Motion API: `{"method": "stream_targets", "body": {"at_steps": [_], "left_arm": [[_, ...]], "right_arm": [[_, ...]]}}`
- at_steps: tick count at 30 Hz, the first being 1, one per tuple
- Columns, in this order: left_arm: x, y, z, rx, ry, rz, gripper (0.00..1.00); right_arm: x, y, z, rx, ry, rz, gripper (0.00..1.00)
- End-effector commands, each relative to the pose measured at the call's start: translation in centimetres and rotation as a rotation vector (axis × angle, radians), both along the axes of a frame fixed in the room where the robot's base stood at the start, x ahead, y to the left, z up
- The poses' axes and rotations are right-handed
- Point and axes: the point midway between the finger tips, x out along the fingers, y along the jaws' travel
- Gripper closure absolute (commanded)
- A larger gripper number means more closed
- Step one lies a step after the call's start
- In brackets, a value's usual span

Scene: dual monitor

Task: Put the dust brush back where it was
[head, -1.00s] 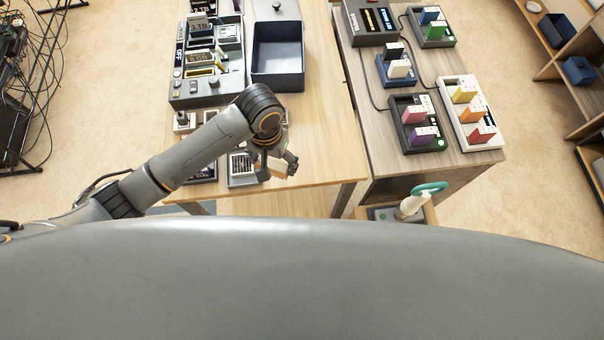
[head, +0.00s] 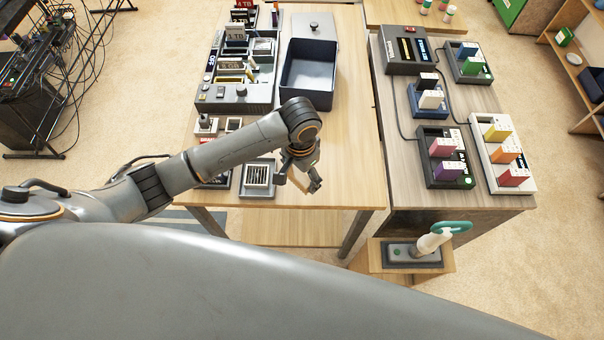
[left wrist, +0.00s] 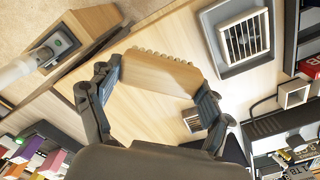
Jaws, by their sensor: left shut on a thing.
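My left gripper (head: 300,178) is over the front part of the wooden table (head: 345,180), to the right of the white grille in a grey tray (head: 258,178). In the left wrist view, its two fingers (left wrist: 155,95) are closed on the ends of a pale wooden piece with a scalloped edge (left wrist: 160,72), which I take to be the dust brush. It is held above the table top. In the head view the brush is mostly hidden by the gripper. The grille also shows in the left wrist view (left wrist: 245,40). My right gripper is not in view.
A dark open bin (head: 310,75) and a grey organizer (head: 235,92) stand farther back. The right-hand table holds several block stands (head: 445,158). A low stand with a teal-handled white tool (head: 436,240) is at front right. Bare table lies right of the gripper.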

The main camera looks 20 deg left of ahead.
Motion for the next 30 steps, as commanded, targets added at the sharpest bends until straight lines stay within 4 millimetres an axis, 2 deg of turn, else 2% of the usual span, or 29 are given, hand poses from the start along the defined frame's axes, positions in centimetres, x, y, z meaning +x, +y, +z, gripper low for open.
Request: {"method": "stream_targets", "body": {"at_steps": [3, 6, 11, 17, 29, 30], "left_arm": [[1.5, 0.3, -1.7, 0.001, 0.000, 0.002, 0.50], [2.1, 0.4, -2.5, -0.001, -0.002, 0.000, 0.50], [2.9, 0.6, -3.5, 0.000, -0.001, 0.001, 0.50], [2.8, 0.6, -6.2, 0.000, -0.001, 0.000, 0.50], [2.8, 0.5, -6.8, -0.001, -0.002, 0.000, 0.50], [2.8, 0.5, -6.8, -0.001, -0.003, 0.000, 0.17]], "right_arm": [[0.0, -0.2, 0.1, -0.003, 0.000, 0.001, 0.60], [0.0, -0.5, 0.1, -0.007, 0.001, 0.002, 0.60], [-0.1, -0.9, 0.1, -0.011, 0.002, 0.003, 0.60], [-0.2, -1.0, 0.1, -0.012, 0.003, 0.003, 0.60], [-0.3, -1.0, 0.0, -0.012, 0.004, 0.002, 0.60], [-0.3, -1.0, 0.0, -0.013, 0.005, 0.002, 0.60]]}}
